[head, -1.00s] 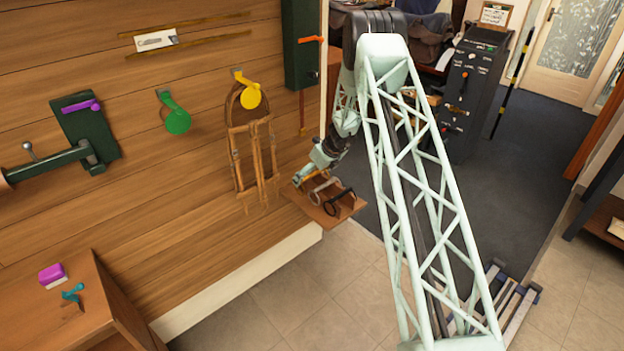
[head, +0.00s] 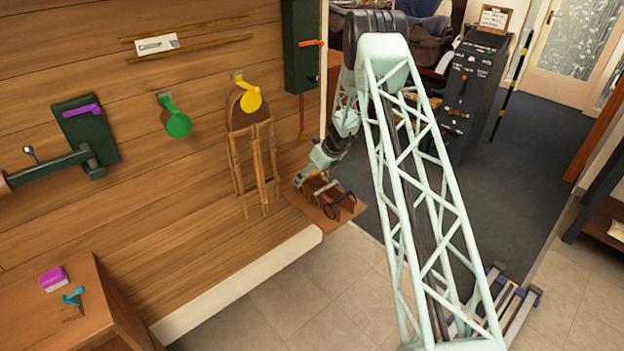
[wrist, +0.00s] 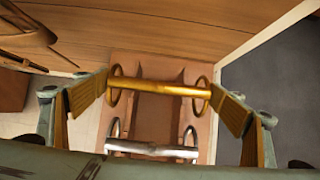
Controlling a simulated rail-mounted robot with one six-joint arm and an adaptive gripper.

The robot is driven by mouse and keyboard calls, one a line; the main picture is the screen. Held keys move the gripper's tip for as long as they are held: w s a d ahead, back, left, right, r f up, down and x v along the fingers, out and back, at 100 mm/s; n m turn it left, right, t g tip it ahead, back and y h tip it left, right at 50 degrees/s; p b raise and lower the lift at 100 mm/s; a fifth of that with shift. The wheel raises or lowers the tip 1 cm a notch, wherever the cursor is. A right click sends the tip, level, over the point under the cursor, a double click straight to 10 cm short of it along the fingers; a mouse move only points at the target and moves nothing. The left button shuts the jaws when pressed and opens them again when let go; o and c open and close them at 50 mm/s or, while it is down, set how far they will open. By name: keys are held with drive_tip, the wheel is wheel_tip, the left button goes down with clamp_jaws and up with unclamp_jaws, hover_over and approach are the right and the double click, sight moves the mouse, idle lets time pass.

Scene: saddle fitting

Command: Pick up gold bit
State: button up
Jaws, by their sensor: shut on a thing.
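The gold bit (wrist: 160,88) is a gold bar with a ring at each end. It lies crosswise between the two fingers of my gripper (wrist: 158,97) in the wrist view, with a fingertip against each end. My gripper (head: 302,180) is shut on it at the left end of a small brown wall shelf (head: 331,220). In the head view the gold bit is too small and covered to make out clearly. I cannot tell whether it touches the shelf.
A silver bit (wrist: 150,150) with rings lies close beside the gold one. A dark-ringed bit (head: 340,205) lies farther right on the shelf. The wooden wall (wrist: 180,30) is close by. A brown strap bridle (head: 255,160) hangs left of the shelf.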

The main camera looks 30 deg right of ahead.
drive_tip(key=shift+r+p, duration=1.25)
drive_tip(key=shift+r, duration=3.05)
